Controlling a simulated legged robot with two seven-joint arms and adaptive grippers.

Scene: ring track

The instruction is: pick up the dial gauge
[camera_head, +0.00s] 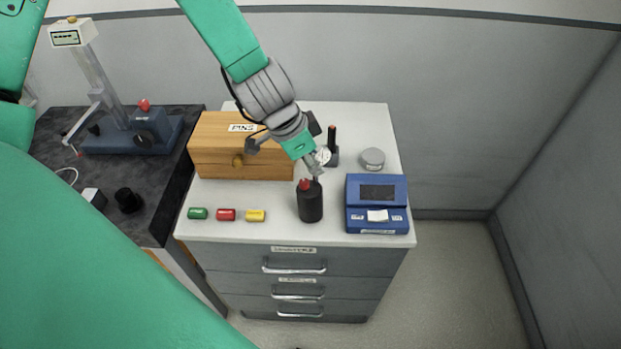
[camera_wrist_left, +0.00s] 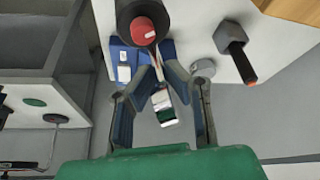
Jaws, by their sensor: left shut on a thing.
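The dial gauge (camera_head: 323,155) shows a small white round face at the tip of my left gripper (camera_head: 314,166), partly covered by the fingers. My left gripper is shut on it above the white cabinet top, just behind and above a black cylinder with a red top (camera_head: 310,203). In the left wrist view my left gripper (camera_wrist_left: 159,78) has its fingers closed in around a small whitish and green piece (camera_wrist_left: 164,104), which looks like the gauge seen from another side. Whether the gauge touches anything below is hard to tell. My right gripper is not in view.
The cabinet top (camera_head: 285,228) also bears a wooden box (camera_head: 215,158), a blue device (camera_head: 377,200), a grey puck (camera_head: 373,158), a black post (camera_head: 332,150) and green, red and yellow small cylinders (camera_head: 227,215). A dark bench with a height stand (camera_head: 105,75) is at left.

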